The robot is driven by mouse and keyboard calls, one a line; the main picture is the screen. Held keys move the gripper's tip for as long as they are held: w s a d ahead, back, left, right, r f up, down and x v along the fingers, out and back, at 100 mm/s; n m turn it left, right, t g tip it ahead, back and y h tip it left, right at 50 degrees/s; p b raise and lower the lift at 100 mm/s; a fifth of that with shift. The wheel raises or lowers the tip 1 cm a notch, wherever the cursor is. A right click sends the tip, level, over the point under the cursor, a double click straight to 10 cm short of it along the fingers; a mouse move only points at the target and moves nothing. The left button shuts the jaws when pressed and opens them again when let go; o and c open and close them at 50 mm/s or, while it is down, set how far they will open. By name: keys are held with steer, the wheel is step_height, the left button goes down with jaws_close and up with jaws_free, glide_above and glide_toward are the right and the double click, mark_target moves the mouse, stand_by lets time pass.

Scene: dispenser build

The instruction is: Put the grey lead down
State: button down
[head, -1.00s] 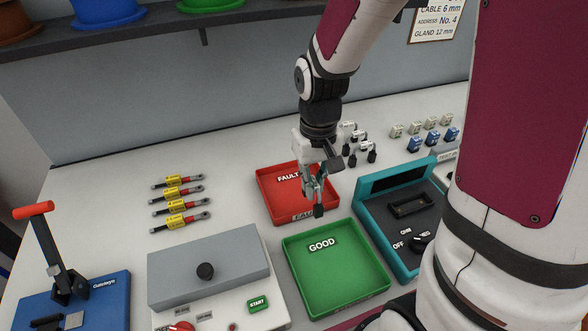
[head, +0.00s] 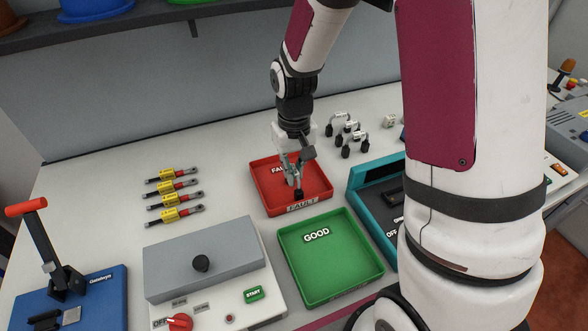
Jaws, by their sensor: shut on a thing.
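My gripper (head: 292,174) is shut on the grey lead, over the red tray marked FAULT (head: 266,193). My fingers hide most of the held lead; its dark end (head: 298,194) shows below them, near the tray's front wall. I cannot tell whether it touches the tray floor. The green tray marked GOOD (head: 352,289) lies in front and to the right, with nothing seen in it. Several other leads with black ends (head: 347,152) stand behind and to the right of the red tray.
A grey-lidded box (head: 205,258) with a START button stands front left. Several yellow-labelled cables (head: 174,186) lie behind it. A blue-based lever press (head: 98,296) is at far left. A teal-framed unit (head: 362,205) is right, partly hidden by my arm.

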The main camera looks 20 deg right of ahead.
steer(key=shift+f, duration=0.15)
steer(key=c, duration=1.7)
jaws_free()
steer(key=shift+o, duration=0.2)
step_height(320, 180, up, 12)
steer(key=s+r+t, duration=0.2)
steer(key=s+r, duration=0.3)
steer(key=s, duration=0.4)
steer(key=s+r+t, duration=0.2)
steer(key=s+r, duration=0.4)
steer(key=s, duration=0.4)
steer(key=shift+s+t, duration=0.3)
steer(key=shift+t, duration=0.1)
